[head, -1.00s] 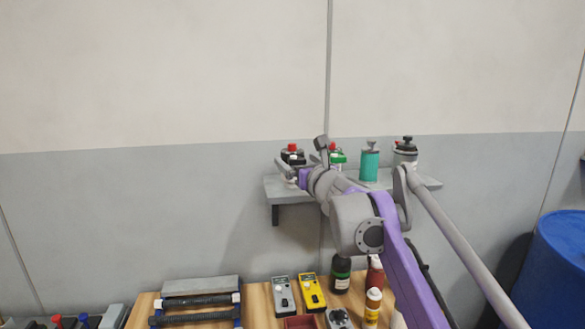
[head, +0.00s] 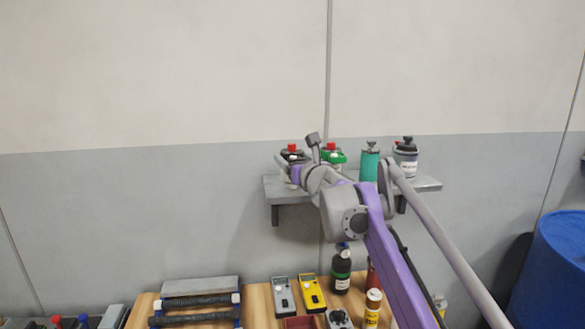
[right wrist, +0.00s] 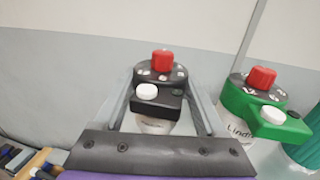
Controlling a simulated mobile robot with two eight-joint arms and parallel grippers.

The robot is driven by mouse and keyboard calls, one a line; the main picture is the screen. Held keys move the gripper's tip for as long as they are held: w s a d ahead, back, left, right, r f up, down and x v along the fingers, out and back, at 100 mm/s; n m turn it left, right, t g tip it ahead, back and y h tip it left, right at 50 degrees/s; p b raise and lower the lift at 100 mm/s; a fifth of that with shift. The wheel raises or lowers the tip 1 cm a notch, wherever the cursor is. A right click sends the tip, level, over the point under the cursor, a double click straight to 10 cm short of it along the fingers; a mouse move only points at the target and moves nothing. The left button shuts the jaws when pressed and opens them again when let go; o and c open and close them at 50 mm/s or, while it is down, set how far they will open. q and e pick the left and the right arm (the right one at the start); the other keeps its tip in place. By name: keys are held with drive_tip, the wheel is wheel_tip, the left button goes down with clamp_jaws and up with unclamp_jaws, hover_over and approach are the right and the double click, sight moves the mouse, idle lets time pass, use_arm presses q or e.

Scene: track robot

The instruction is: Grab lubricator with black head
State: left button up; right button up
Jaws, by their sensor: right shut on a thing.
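The lubricator with the black head (head: 292,155) has a red knob on top and stands at the left end of the wall shelf. In the right wrist view its black head (right wrist: 158,98) has a white cap in front and a pale body below. My right gripper (right wrist: 160,112) has one finger on each side of it and is shut on it. In the head view my right gripper (head: 291,172) is at the shelf, with its fingertips partly hidden. My left gripper is not in view.
The shelf (head: 425,184) also holds a green-headed lubricator (head: 333,156) close on the right, a teal canister (head: 369,165) and a grey black-topped bottle (head: 405,160). A wooden table (head: 258,301) below carries meters and bottles. A blue barrel (head: 553,270) stands at the right.

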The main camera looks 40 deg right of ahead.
drive_tip(key=shift+c, duration=1)
